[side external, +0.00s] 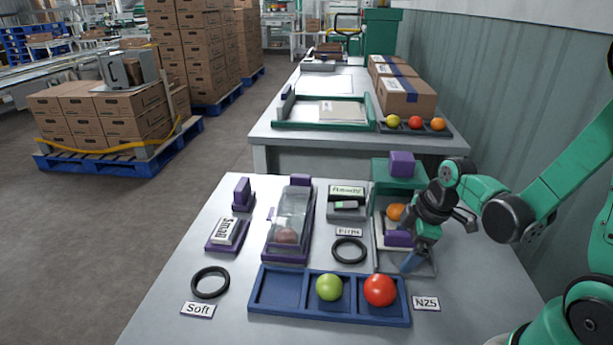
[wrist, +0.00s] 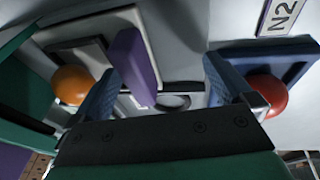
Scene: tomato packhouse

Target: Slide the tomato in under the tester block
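An orange tomato (side external: 396,212) rests in the tester (side external: 380,182), a green frame with a pale tray, below a raised purple block (side external: 401,163). I cannot tell from this angle whether it is squarely under the block. A purple upright piece (side external: 398,239) stands on the tray in front of the tomato. My gripper (side external: 410,262) is low at the tray's front right. In the wrist view its two blue fingers (wrist: 160,72) are wide apart. The purple piece (wrist: 135,62) shows between them, and the orange tomato (wrist: 72,85) lies beyond the left finger. Nothing looks gripped.
A blue three-part tray (side external: 330,312) holds a green tomato (side external: 329,287) and a red tomato (side external: 380,290) close to my gripper. A clear-covered purple box (side external: 290,225), black rings (side external: 349,250) and labels stand to the left. The table's front left is mostly clear.

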